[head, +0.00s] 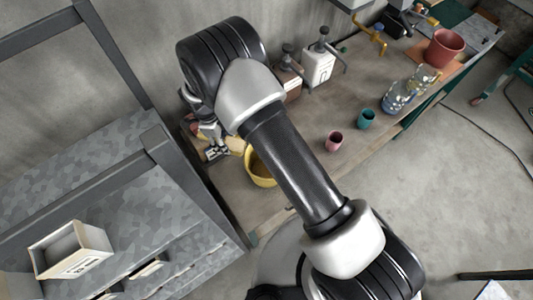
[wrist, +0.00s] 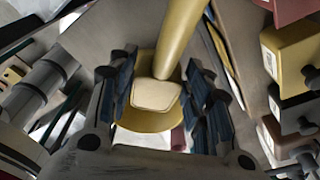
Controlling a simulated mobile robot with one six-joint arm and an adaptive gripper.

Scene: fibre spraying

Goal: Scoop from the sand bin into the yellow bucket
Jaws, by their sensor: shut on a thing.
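The yellow bucket (head: 258,172) stands on the workbench in the head view, partly hidden behind my arm. My gripper (head: 212,138) is to the left of the bucket, near the bench's left end. In the wrist view my gripper (wrist: 158,100) is shut on a scoop-like tool (wrist: 180,38) with a yellow rod and a beige block between the fingers. A rounded yellow part shows behind the block. Its full shape and any load are hidden. A cream box with a label (head: 75,262), at lower left in the head view, may be the sand bin; I see no clear sand.
The workbench (head: 300,190) also bears a pink cup (head: 335,140), a teal cup (head: 366,118), clear bottles (head: 397,98), a white pump container (head: 319,64) and a red pot (head: 443,47). A grey metal frame (head: 185,180) stands left of the bench. The floor at right is mostly clear.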

